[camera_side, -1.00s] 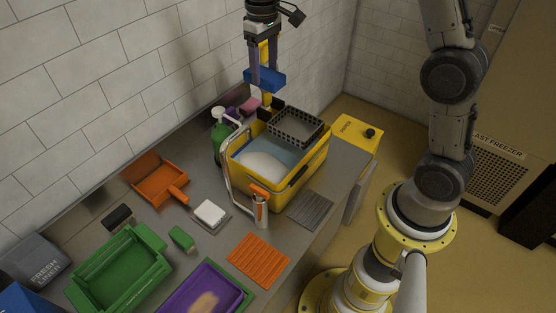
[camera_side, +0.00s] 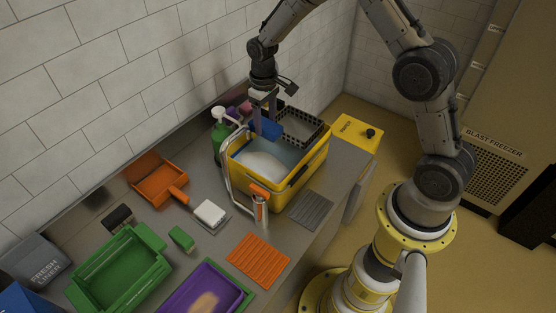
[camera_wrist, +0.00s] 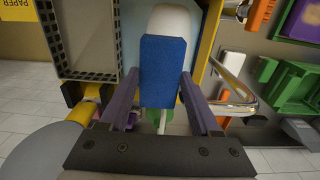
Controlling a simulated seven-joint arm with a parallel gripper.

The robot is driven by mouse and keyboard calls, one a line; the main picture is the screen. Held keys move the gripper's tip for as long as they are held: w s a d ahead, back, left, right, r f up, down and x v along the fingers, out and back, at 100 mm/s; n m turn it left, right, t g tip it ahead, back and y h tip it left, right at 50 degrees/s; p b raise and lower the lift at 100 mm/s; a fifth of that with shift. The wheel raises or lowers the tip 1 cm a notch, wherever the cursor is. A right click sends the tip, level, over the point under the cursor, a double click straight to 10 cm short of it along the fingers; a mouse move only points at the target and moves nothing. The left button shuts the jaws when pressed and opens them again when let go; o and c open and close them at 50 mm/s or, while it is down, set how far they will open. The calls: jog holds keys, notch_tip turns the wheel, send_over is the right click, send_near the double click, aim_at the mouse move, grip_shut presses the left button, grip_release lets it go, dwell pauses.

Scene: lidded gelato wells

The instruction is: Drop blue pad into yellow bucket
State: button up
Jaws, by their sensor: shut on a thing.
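The blue pad (camera_side: 266,127) is held by my gripper (camera_side: 265,108), with the fingers shut on it. In the wrist view the blue pad (camera_wrist: 163,72) sits between the two fingers of my gripper (camera_wrist: 163,95). The yellow bucket (camera_side: 307,171) stands on the counter with bluish water and a pale foamy mound (camera_side: 264,166) inside. The pad is at the back part of the bucket's opening, about rim height. I cannot tell whether it touches the water.
A dark mesh basket (camera_side: 297,127) sits at the bucket's back right. A curved metal tap (camera_side: 229,180) rises at its left. A green bottle (camera_side: 219,137) stands behind. An orange scoop (camera_side: 159,181), green tray (camera_side: 117,272) and purple tray (camera_side: 211,293) lie to the left and front.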

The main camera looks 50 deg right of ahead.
notch_tip(320, 180, down, 8)
dwell(0.7)
jog(key=shift+r, duration=0.1)
jog(key=o, duration=1.4)
jog(key=shift+r, duration=0.15)
notch_tip(320, 180, up, 14)
jog(key=shift+f, duration=0.2)
